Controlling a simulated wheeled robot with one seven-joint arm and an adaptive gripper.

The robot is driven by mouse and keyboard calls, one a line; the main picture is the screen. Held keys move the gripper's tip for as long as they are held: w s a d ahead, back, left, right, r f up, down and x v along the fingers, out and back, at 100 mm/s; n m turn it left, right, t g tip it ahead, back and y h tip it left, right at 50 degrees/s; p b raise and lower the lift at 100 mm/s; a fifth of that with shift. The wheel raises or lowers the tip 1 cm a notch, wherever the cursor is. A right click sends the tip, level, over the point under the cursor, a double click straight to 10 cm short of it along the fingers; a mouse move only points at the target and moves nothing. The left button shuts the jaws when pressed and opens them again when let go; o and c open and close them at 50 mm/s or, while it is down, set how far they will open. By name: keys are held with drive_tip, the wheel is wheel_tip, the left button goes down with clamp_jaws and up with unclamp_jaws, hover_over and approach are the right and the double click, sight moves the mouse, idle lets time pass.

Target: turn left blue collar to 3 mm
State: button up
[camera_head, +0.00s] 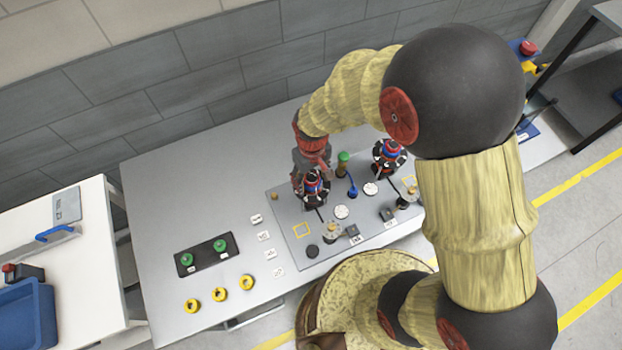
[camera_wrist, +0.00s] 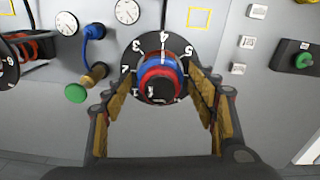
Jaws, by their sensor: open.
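The left blue collar (camera_wrist: 161,66) sits on a round black dial (camera_wrist: 143,51) with white numbers, seen from above in the wrist view. A red ring and a black centre knob lie with it. A white mark on the blue collar seems to point at the 4. My gripper (camera_wrist: 162,82) is open, with one finger on each side of the collar. I cannot tell whether the pads touch it. In the head view the collar (camera_head: 313,184) is partly hidden under my gripper (camera_head: 312,172).
A second collar unit (camera_head: 389,153) stands to the right on the grey plate (camera_head: 288,210). Beside the left unit stand a green-topped post (camera_head: 343,162) and a blue hose (camera_head: 352,188). A black two-button box (camera_head: 208,254) and yellow rings (camera_head: 219,294) lie left. Bare table lies further left.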

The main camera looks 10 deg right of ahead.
drive_tip(key=m, duration=0.4)
drive_tip(key=shift+m, duration=0.4)
drive_tip(key=m, duration=0.4)
drive_tip(key=shift+m, duration=0.3)
drive_tip(key=shift+c, duration=0.6)
